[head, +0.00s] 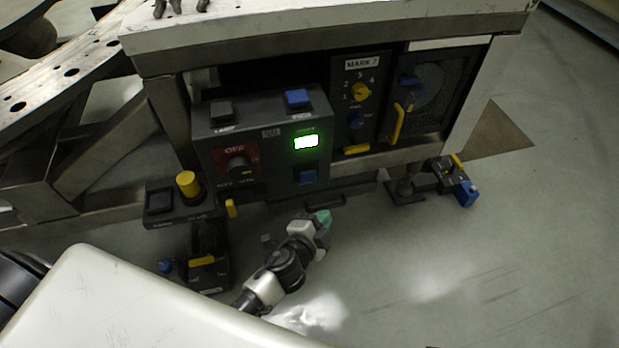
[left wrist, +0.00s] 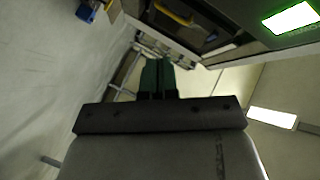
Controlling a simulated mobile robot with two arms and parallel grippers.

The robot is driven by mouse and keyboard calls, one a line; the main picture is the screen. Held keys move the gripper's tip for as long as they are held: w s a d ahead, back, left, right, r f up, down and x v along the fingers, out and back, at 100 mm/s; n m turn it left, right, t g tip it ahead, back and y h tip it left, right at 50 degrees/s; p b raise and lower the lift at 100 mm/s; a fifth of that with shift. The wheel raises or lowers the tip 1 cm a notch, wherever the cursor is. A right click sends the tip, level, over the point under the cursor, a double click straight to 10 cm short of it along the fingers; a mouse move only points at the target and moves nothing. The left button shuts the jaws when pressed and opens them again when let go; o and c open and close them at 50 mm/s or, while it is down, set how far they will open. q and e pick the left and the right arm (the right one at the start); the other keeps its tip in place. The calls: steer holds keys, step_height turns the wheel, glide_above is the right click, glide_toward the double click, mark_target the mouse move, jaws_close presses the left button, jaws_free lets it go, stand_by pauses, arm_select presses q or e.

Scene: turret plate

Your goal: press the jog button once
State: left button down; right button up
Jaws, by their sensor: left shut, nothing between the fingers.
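The dark control box (head: 262,142) has a black button (head: 221,112) and a blue button (head: 298,98) on its top. Its front carries a dial on a red plate marked OFF (head: 238,165), a lit green display (head: 306,142) and a lower blue button (head: 308,177). The small labels are too blurred for me to tell which one is the jog button. My left gripper (head: 323,218) is shut and empty, below and in front of the box, apart from it. Its green fingertips (left wrist: 157,75) are together in the left wrist view. My right gripper is not in view.
A yellow mushroom-like button (head: 187,183) stands on a small box at the left. A panel marked MARK 7 (head: 358,100) and a door with a yellow handle (head: 400,120) are right of the box. A bracket with a blue end (head: 467,193) juts out right.

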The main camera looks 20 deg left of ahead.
mark_target(308, 177)
arm_select(q)
steer(key=w+a, duration=0.5)
steer(key=w, duration=0.2)
steer(key=shift+p, duration=0.4)
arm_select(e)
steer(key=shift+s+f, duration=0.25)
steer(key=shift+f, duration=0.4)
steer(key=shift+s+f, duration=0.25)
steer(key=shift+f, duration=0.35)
arm_select(q)
steer(key=shift+w, duration=0.15)
stand_by(0.4)
steer(key=shift+w+a, duration=0.2)
steer(key=shift+w, duration=0.1)
steer(key=shift+w+a, duration=0.35)
steer(key=shift+w, duration=0.2)
stand_by(0.8)
steer(key=shift+s+d, duration=0.1)
steer(key=shift+s, duration=0.05)
steer(key=shift+s+d, duration=0.5)
steer(key=shift+s, duration=0.25)
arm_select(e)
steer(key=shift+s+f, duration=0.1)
